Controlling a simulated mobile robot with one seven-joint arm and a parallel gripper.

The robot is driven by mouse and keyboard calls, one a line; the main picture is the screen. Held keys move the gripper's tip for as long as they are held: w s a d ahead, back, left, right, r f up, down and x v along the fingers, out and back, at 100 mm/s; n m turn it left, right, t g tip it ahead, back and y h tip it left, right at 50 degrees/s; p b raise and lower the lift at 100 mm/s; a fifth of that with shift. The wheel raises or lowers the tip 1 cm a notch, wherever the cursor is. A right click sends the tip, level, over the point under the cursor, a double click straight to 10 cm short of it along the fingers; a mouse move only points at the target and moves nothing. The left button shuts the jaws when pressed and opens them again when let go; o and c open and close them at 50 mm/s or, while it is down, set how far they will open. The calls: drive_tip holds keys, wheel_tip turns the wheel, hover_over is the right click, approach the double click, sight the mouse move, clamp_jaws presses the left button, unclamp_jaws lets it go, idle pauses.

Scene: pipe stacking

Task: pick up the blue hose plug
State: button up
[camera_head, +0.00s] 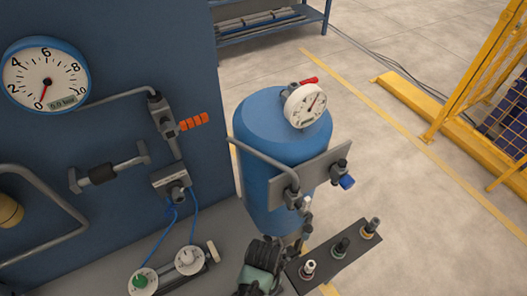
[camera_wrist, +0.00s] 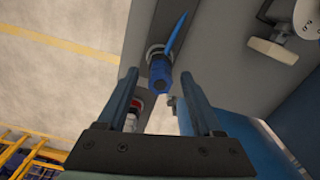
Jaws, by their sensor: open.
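My gripper (camera_wrist: 158,78) is open, with one finger on each side of the plug in the picture. No contact shows, and I cannot tell how deep the fingertips reach.
The grey plate (camera_head: 323,176) carries pipe fittings in front of the blue tank (camera_head: 256,140). A red-ringed fitting (camera_wrist: 133,107) shows beside my left finger. A dark strip with coloured fittings (camera_head: 330,258) lies lower right. Floor beyond the tank is clear up to a yellow fence (camera_head: 470,85).

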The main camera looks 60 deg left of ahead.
drive_tip(key=shift+f, duration=0.8)
clamp_jaws()
drive_tip(key=shift+w, duration=0.1)
idle(0.8)
